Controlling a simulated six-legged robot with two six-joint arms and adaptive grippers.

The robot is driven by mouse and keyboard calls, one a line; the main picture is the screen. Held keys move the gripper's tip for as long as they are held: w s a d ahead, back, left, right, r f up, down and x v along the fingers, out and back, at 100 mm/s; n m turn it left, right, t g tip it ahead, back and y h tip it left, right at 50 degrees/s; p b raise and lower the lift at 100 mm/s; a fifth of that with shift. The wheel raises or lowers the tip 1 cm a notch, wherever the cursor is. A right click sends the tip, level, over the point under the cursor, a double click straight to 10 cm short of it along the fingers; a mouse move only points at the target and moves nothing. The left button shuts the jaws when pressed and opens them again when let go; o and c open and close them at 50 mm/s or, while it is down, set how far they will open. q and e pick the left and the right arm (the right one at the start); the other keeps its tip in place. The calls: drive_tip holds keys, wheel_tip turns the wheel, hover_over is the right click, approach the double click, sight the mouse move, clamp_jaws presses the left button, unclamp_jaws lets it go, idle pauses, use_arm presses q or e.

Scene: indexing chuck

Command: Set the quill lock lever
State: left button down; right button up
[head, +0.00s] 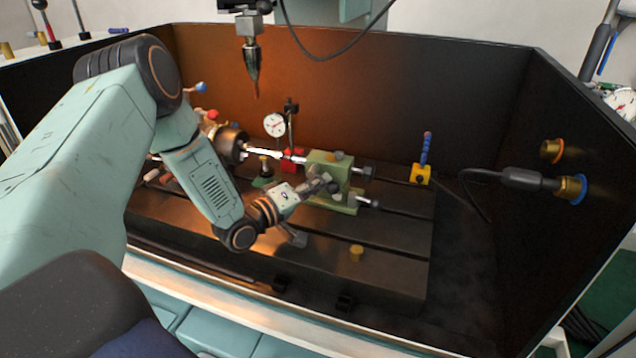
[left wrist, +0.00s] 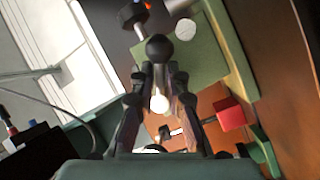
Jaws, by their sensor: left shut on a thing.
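The green tailstock (head: 325,165) stands on the slotted table, and its green body (left wrist: 205,55) fills the upper right of the left wrist view. My left gripper (head: 324,185) is at the tailstock's near side. In the left wrist view my left gripper (left wrist: 158,82) has its dark fingers closed around the quill lock lever, whose dark ball knob (left wrist: 159,48) shows at the fingertips. A pale rounded end shows between the fingers. The fingers hide most of the lever, so its exact angle cannot be told. My right gripper is not in view.
A chuck (head: 231,143) and a dial gauge (head: 275,124) stand left of the tailstock. A pointed tool (head: 252,65) hangs above. A yellow block with a blue handle (head: 421,174) is at the right.

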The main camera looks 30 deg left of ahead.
use_arm(q)
drive_tip(key=m+p, duration=0.1)
drive_tip(key=g+p, duration=0.1)
drive_tip(key=m+p, duration=0.1)
drive_tip(key=shift+s+f+m+g, duration=0.25)
drive_tip(key=shift+f+m+g, duration=0.05)
drive_tip(key=shift+f, duration=0.05)
drive_tip(key=m+p, duration=0.1)
drive_tip(key=y+p, duration=0.1)
drive_tip(key=m+g+p, duration=0.1)
drive_tip(key=shift+s+a+f+m+y, duration=0.1)
drive_tip(key=shift+a+f+m+y, duration=0.15)
drive_tip(key=shift+a+m+y, duration=0.05)
drive_tip(key=shift+s+a+f+m+g+y+p, duration=0.1)
drive_tip(key=shift+a+m+g+y+p, duration=0.15)
drive_tip(key=shift+m+g+y+p, duration=0.5)
drive_tip(key=shift+s+a+f+m+y+p, duration=0.1)
drive_tip(key=shift+a+m+y+p, duration=0.2)
drive_tip(key=shift+m+p, duration=0.4)
drive_tip(key=shift+a+f+m+y+p, duration=0.15)
drive_tip(key=shift+m+y+p, duration=0.2)
drive_tip(key=shift+m+p, duration=0.25)
drive_tip(key=shift+g, duration=0.25)
drive_tip(key=c, duration=1.6)
unclamp_jaws()
drive_tip(key=shift+a, duration=0.1)
drive_tip(key=shift+o, duration=1.4)
drive_tip(key=shift+a+r, duration=0.1)
drive_tip(key=shift+r, duration=0.05)
